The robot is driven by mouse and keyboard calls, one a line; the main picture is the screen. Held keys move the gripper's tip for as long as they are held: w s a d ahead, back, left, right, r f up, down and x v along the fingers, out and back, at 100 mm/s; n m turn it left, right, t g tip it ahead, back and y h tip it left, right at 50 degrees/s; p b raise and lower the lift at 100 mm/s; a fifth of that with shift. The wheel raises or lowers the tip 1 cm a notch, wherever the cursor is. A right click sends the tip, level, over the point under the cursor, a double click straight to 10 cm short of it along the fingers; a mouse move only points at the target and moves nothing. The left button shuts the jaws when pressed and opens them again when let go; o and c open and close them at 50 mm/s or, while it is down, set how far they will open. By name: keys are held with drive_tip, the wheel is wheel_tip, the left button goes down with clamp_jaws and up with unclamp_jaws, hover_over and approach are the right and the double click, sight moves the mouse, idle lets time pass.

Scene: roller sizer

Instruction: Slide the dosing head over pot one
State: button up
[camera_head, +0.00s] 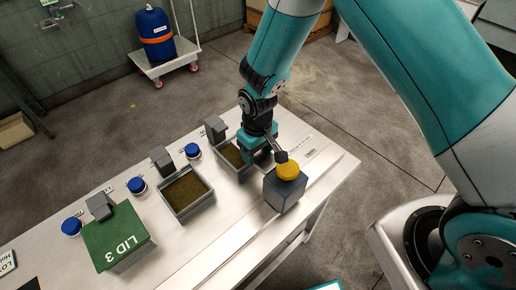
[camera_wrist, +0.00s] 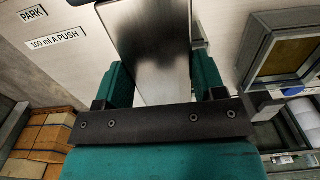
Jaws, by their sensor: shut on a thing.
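The rightmost pot (camera_head: 226,165), presumably pot one, is an open grey box with brown contents, partly hidden by my gripper. The dosing head stands to its right and nearer, not over it. One open pot also shows in the wrist view (camera_wrist: 258,60).
A middle open pot (camera_head: 208,199) and a left pot with a green lid (camera_head: 116,238) marked LID 3 stand along the table (camera_head: 335,160). Grey blocks and blue-capped items stand behind the pots. The wrist view shows a PARK label (camera_wrist: 33,14) and a "100 ml A PUSH" label (camera_wrist: 55,39).

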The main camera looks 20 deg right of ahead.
drive_tip(key=o, duration=1.3)
wheel_tip(320, 180, up, 18)
drive_tip(key=b, duration=0.3)
drive_tip(key=shift+f, duration=0.25)
drive_tip(key=s+r+y, duration=0.1)
drive_tip(key=s+r, duration=0.2)
drive_tip(key=s, duration=0.4)
drive_tip(key=s+d+r+n+y, duration=0.1)
drive_tip(key=s+r, duration=0.2)
drive_tip(key=s, duration=0.4)
drive_tip(key=s+d+r+y, duration=0.1)
drive_tip(key=s+r+y, duration=0.1)
drive_tip(key=s, duration=0.5)
drive_tip(key=shift+d+r+n, duration=0.2)
drive_tip(key=shift+r+n, duration=0.1)
drive_tip(key=shift+r, duration=0.1)
